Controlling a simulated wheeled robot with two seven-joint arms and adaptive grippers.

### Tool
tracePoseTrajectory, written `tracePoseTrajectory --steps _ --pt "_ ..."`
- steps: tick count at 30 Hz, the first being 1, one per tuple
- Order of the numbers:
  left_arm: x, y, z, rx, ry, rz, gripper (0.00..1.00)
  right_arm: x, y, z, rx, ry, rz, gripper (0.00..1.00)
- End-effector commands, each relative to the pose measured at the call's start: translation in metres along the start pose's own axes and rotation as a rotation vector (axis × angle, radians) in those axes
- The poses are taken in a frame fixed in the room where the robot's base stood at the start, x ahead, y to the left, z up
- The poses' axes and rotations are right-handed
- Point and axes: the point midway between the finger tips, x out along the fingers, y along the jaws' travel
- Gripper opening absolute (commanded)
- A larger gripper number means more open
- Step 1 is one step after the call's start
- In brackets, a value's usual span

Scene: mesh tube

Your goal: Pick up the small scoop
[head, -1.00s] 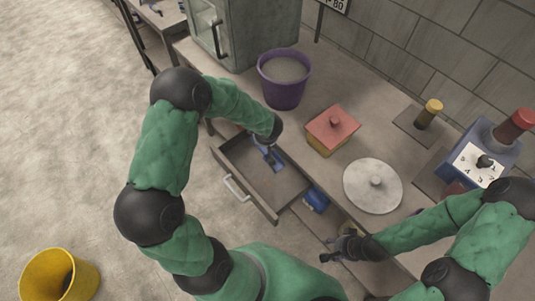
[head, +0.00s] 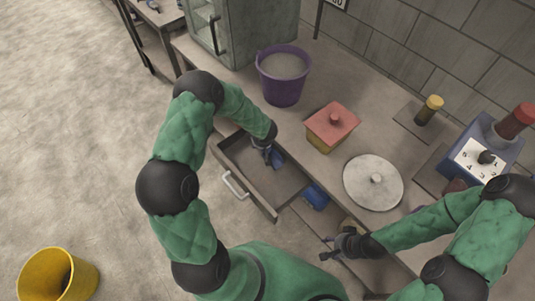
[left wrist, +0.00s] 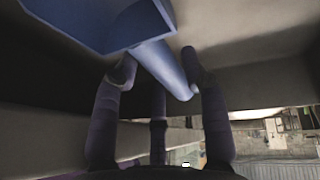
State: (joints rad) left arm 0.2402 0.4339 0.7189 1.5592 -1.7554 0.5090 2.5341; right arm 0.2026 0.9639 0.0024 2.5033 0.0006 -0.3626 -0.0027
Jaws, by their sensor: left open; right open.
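The small blue scoop (head: 277,159) lies in the open drawer, partly hidden by my left gripper. In the left wrist view the scoop's handle (left wrist: 164,66) runs between my left fingers, with its wide blue pan (left wrist: 95,22) at the upper left. My left gripper (left wrist: 160,72) is open around the handle; I cannot tell whether the fingers touch it. In the head view my left gripper (head: 267,152) reaches down into the drawer. My right gripper (head: 333,247) is open and empty in front of the bench.
The drawer (head: 236,160) has raised walls around the left gripper. Another blue object (head: 315,197) sits just right of the drawer. On the bench are a purple bucket (head: 283,85), a red-lidded box (head: 333,122) and a white round lid (head: 373,183). A yellow bin (head: 40,275) stands on the floor.

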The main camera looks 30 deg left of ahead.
Motion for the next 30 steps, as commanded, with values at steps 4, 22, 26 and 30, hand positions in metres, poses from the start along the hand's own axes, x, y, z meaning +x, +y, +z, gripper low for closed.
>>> tracePoseTrajectory --steps 4,22,26,30 --pt "0.0023 0.0004 -0.0004 -0.001 0.0 0.001 0.44 0.0001 0.0 0.0 0.0 0.0 0.0 0.49" --pt "0.0017 0.0003 -0.0006 -0.001 0.001 0.0 0.0 0.0 0.0 0.0 0.0 0.0 0.0 0.49" --pt "0.001 -0.0001 -0.001 -0.001 0.001 0.001 0.0 0.0001 0.0 0.0 0.0 0.0 0.0 0.49" --pt "-0.002 -0.002 -0.0025 -0.002 0.001 0.001 0.0 0.0004 0.0001 0.0 0.0 0.0 0.0 0.49"
